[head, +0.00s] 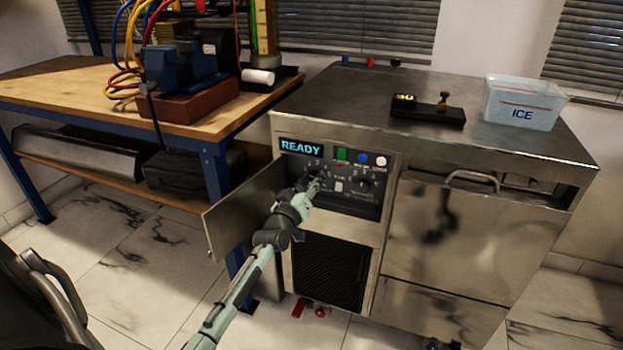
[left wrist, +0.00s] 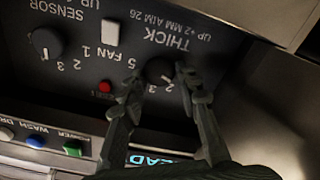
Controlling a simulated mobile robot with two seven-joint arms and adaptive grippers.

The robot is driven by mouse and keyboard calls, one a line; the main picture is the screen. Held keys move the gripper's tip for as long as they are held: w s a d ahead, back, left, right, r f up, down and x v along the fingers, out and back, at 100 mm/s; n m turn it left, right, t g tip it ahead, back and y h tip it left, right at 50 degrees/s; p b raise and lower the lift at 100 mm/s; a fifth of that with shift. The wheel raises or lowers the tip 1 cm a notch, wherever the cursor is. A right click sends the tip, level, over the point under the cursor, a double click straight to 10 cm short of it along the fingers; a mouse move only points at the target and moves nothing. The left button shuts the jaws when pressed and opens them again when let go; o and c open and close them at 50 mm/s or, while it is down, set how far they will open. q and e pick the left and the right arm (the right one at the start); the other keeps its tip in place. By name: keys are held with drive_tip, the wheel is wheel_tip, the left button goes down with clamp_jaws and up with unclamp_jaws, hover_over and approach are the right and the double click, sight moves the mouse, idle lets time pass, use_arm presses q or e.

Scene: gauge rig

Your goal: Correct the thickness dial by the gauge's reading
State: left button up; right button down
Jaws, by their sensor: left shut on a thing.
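My left gripper (head: 314,186) reaches the control panel (head: 357,202) of the steel machine. In the left wrist view, which is upside down, its two fingers (left wrist: 162,84) are shut on the black thickness dial (left wrist: 158,68), one at each side. The label (left wrist: 160,36) there reads THICK, UP +2 MM, AIM 26. A white mark on the dial seems to lie near the 3, partly crowded by the fingers. My right gripper is not in view.
The display (head: 301,147) reads READY. The sensor dial (left wrist: 46,43), a white switch (left wrist: 111,33) and a red button (left wrist: 105,86) are near the held dial. An open panel door (head: 243,210) stands left of my arm. An ICE bin (head: 522,103) stands on top.

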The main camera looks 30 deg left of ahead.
use_arm(q)
drive_tip(key=shift+n, duration=1.1)
drive_tip(key=o, duration=1.1)
drive_tip(key=shift+o, duration=0.2)
drive_tip(key=v, duration=1.2)
